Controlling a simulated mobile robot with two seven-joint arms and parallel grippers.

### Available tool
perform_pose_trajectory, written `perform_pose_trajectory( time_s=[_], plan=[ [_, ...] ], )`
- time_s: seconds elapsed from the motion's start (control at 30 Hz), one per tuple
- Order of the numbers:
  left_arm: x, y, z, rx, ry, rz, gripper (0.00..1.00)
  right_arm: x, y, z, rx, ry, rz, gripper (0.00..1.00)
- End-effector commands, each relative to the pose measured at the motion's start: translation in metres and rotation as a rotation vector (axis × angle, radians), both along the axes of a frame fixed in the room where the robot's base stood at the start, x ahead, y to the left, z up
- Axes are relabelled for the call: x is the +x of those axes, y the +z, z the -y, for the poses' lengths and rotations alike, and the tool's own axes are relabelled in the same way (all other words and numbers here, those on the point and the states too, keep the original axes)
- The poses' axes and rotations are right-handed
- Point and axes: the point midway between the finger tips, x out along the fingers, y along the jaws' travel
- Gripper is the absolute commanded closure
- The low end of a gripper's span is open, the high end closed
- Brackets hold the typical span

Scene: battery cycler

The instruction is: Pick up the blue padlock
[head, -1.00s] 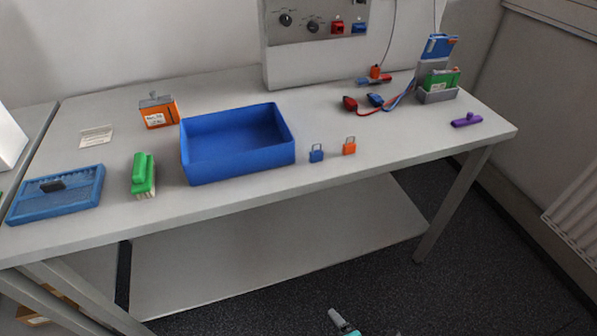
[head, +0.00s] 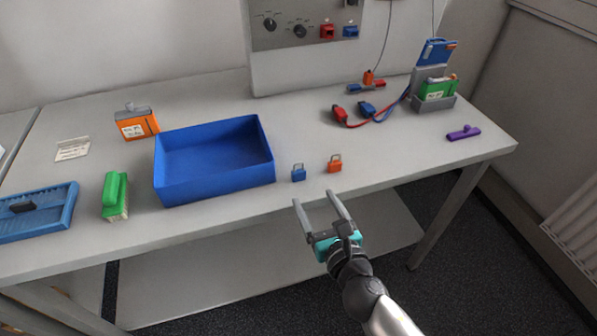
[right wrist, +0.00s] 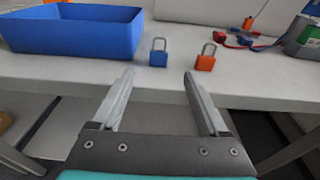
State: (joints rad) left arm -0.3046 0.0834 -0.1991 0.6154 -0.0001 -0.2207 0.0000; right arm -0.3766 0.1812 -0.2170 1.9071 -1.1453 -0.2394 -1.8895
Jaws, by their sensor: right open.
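The blue padlock (head: 298,174) stands upright on the table near its front edge, just right of the blue bin. My left gripper is not in view.
The blue bin (head: 214,189) stands left of the padlock. A green brush (head: 115,196) and a blue tray (head: 62,212) lie further left. Red and blue connectors with cables (head: 366,110) lie behind on the right.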

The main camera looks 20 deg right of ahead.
Motion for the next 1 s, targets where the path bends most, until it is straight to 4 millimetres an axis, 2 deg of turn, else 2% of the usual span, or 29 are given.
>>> perform_pose_trajectory(
  time_s=[0.1, 0.3, 0.57, 0.83, 1.0],
  plan=[
    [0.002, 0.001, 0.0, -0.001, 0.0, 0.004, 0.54, 0.02, -0.002, -0.001, 0.002, -0.001, 0.001, 0.22],
    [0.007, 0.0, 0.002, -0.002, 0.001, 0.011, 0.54, 0.046, -0.007, -0.002, 0.002, -0.001, 0.0, 0.22],
    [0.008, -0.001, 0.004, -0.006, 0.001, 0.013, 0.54, 0.06, -0.009, -0.003, 0.004, -0.002, 0.0, 0.22],
    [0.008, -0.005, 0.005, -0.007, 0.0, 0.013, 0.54, 0.094, -0.014, -0.006, 0.004, -0.003, 0.0, 0.22],
    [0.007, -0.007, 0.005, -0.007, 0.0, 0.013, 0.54, 0.106, -0.016, -0.007, 0.003, -0.001, -0.001, 0.22]
  ],
)
